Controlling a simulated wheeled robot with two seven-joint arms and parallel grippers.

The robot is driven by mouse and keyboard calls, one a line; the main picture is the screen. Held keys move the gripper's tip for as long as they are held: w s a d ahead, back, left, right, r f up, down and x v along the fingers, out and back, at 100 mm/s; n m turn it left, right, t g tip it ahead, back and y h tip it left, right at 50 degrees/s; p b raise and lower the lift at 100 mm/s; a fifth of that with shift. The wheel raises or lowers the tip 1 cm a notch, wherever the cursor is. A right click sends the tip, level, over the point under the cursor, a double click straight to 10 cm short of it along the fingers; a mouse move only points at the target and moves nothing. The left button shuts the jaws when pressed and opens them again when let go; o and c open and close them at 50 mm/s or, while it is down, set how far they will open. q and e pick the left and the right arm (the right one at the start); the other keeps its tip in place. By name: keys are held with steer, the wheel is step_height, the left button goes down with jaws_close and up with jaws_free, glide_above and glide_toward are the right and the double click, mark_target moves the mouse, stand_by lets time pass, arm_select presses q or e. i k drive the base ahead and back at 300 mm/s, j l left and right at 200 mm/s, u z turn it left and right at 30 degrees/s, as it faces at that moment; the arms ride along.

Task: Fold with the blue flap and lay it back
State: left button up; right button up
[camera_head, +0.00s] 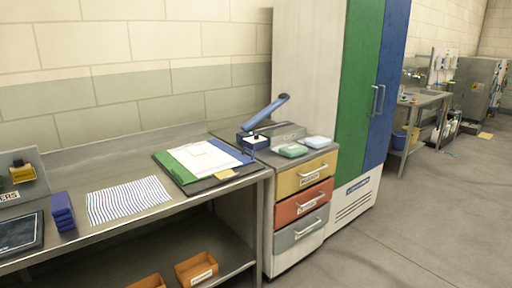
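A dark folding board (208,184) lies on the metal bench near its right end. A white sheet-like piece (203,158) lies over its middle. A green flap (175,168) shows along the board's left side. The blue flap (232,151) shows as a narrow strip along its right side and looks flat; the white piece seems to cover part of it. A small tan piece (225,174) is at the board's front edge. Neither of my grippers is in view.
A striped cloth (128,199) lies left of the board, beside stacked blue blocks (62,211) and a dark tablet-like panel (20,233). Right of the bench, a drawer cabinet (304,178) carries a device with a raised blue arm (267,111). Orange bins (197,269) sit on the lower shelf.

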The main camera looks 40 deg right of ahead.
mark_target(245, 160)
steer(key=i+l, duration=0.15)
steer(key=l, duration=0.35)
steer(key=i+l, duration=0.1)
steer(key=l, duration=0.45)
steer(key=i+l, duration=0.15)
steer(key=l, duration=0.35)
steer(key=i+l, duration=0.15)
steer(key=l, duration=0.35)
steer(key=i+l, duration=0.15)
steer(key=l, duration=0.35)
steer(key=i+l, duration=0.1)
steer(key=l, duration=0.45)
steer(key=i+l, duration=0.15)
steer(key=l, duration=0.35)
steer(key=i+l, duration=0.15)
steer(key=l, duration=0.35)
steer(key=u, duration=0.05)
